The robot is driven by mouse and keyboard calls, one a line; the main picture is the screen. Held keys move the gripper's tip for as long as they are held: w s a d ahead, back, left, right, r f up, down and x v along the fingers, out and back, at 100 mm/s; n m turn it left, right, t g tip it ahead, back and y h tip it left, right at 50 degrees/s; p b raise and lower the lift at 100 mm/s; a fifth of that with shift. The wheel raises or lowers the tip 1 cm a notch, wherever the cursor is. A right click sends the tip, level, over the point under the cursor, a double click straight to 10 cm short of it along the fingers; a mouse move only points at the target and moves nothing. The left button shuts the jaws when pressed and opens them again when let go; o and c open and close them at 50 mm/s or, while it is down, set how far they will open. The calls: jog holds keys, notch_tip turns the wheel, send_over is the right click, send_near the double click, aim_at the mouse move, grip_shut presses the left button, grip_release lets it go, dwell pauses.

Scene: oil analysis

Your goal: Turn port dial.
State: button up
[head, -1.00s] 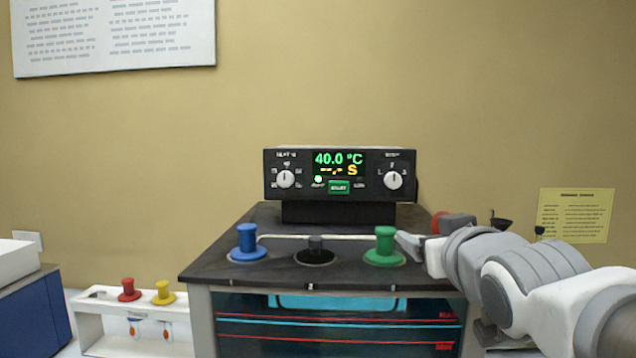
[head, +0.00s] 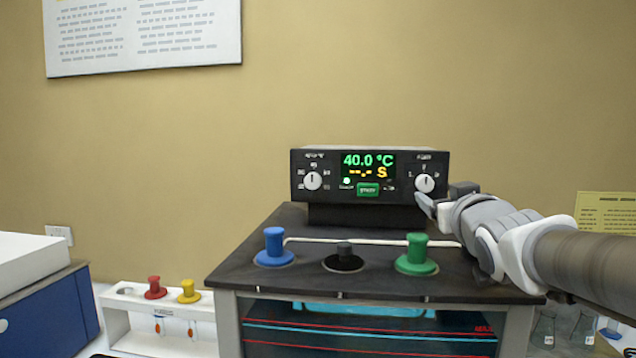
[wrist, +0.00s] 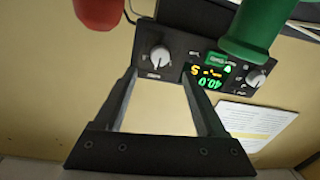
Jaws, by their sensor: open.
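The black control unit (head: 370,212) stands at the back of the bench, with a lit display (head: 368,165) reading 40.0 °C. It has a white left dial (head: 313,181) and a white right dial (head: 425,183); their labels are too small to read surely. The wrist view is upside down and shows the right dial (wrist: 159,56) at left and the left dial (wrist: 256,78) at right. My gripper (head: 424,203) is just below the right dial in the head view. In the wrist view my gripper (wrist: 160,72) is open and empty, its fingertips flanking the right dial's line, apparently short of it.
Blue (head: 273,248), black (head: 345,258) and green (head: 417,255) plugs stand in the bench top (head: 310,225). The green one (wrist: 255,25) and a red object (wrist: 98,10) show close in the wrist view. A white rack (head: 125,305) holds red and yellow plugs.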

aim_at(427, 186)
jog(key=w, duration=0.2)
jog(key=w+p, duration=0.1)
jog(key=w, duration=0.2)
jog(key=w+d, duration=0.1)
jog(key=w, duration=0.2)
jog(key=shift+w, duration=0.2)
grip_shut()
